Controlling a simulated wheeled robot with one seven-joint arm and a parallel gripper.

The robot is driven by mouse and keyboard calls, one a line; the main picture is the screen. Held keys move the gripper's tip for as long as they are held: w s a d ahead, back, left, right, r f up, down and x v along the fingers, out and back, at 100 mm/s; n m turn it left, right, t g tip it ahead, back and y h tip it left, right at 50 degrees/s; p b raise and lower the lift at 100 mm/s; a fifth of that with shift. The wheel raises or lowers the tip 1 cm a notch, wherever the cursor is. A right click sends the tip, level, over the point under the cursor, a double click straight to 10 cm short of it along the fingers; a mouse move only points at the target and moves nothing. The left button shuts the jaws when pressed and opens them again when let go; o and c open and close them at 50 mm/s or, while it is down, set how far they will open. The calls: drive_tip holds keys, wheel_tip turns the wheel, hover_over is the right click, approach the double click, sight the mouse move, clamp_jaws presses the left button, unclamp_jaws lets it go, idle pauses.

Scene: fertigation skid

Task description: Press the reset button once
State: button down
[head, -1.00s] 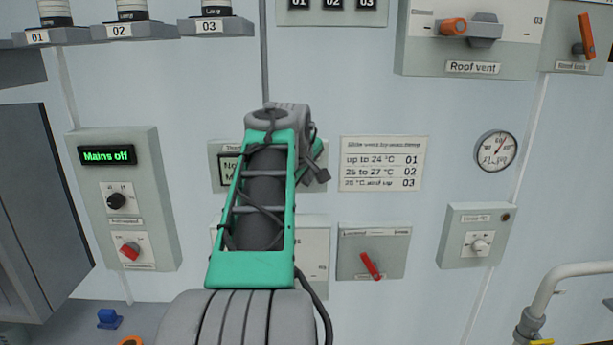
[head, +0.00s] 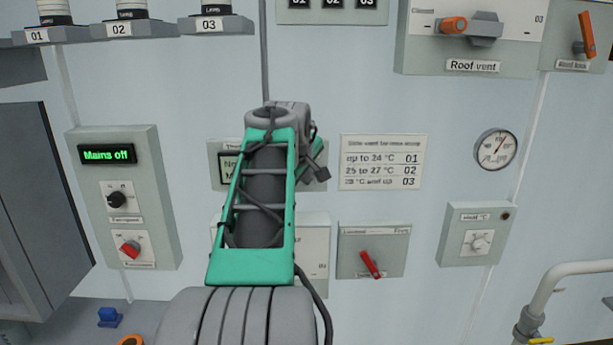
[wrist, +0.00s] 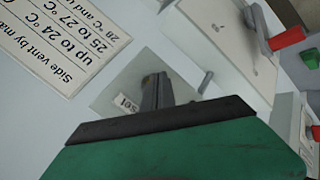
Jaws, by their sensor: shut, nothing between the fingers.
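My gripper (wrist: 152,82) shows in the wrist view, its dark fingers together and empty. They point at a small grey panel (wrist: 118,94) with a white label, partly covered, ending in letters like "sel". A small brownish patch shows at the fingertips; I cannot tell whether it is the reset button, or whether the fingers touch it. In the head view my green and grey arm stands in front of a panel (head: 217,180) with a dark display, and hides most of it and my fingers. No reset button is clearly seen there.
A vent chart (head: 383,162) hangs right of my arm. Below it is a box with a red lever (head: 370,265). The left box (head: 122,195) has a display reading "Mains off" and two knobs. A gauge (head: 496,149) and a knob box (head: 474,234) are at right.

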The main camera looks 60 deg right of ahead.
drive_tip(key=shift+s+a, duration=0.25)
drive_tip(key=shift+a, duration=0.25)
drive_tip(key=a+b, duration=0.1)
drive_tip(key=s+a, duration=0.1)
drive_tip(key=a, duration=0.1)
drive_tip(key=s+a+b, duration=0.1)
drive_tip(key=shift+s+a+b, duration=0.1)
drive_tip(key=shift+a+b, duration=0.1)
drive_tip(key=shift+b, duration=0.15)
idle(0.5)
